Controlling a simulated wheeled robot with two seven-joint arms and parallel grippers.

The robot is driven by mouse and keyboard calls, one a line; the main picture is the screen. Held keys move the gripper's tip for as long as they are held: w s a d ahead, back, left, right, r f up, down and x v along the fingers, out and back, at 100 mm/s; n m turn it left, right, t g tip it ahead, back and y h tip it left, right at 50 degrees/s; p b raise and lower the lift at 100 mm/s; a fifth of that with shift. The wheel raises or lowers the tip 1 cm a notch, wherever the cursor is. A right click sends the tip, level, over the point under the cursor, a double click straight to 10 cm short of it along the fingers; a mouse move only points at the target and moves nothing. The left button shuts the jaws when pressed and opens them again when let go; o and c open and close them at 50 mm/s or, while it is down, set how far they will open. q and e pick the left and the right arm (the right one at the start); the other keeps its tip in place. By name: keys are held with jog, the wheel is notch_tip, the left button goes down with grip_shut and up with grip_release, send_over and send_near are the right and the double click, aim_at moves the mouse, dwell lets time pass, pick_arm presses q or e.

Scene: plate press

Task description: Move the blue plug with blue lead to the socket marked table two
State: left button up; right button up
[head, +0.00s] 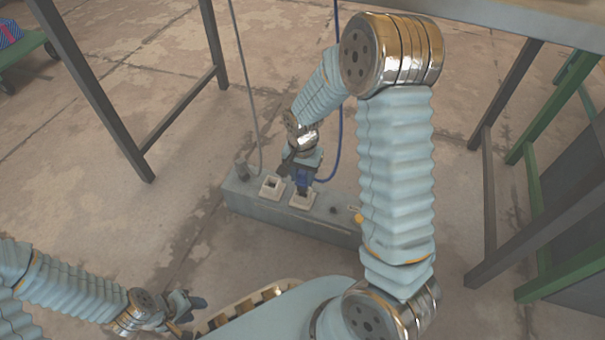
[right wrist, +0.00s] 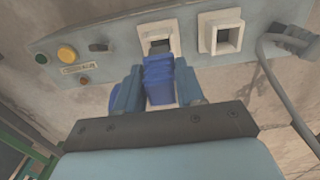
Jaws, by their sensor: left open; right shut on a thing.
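My right gripper (head: 301,180) is shut on the blue plug (right wrist: 159,82), which sits between its fingers in the right wrist view. The blue lead (head: 339,130) rises from the plug. The plug's front end overlaps the lower part of a white-framed socket (right wrist: 146,32); this socket also shows in the head view (head: 303,203). The dark opening partly shows past the plug, and I cannot tell whether the plug is inside it. Another white-framed socket (right wrist: 208,32) beside it is empty. I cannot read any socket marking. My left gripper (head: 188,305) is open and empty, away from the box.
The grey socket box (head: 250,202) stands on the floor. A grey plug (right wrist: 287,45) with a grey lead is at one end. A yellow button (right wrist: 67,54) and a dark knob (right wrist: 99,47) are towards the other. Table legs (head: 95,90) stand on both sides.

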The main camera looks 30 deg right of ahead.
aim_at(303, 184)
jog(key=shift+f+b, duration=1)
jog(key=shift+f, duration=0.35)
jog(key=shift+f, duration=0.75)
jog(key=o, duration=1.1)
notch_tip(303, 184, up, 12)
jog(key=p, duration=0.3)
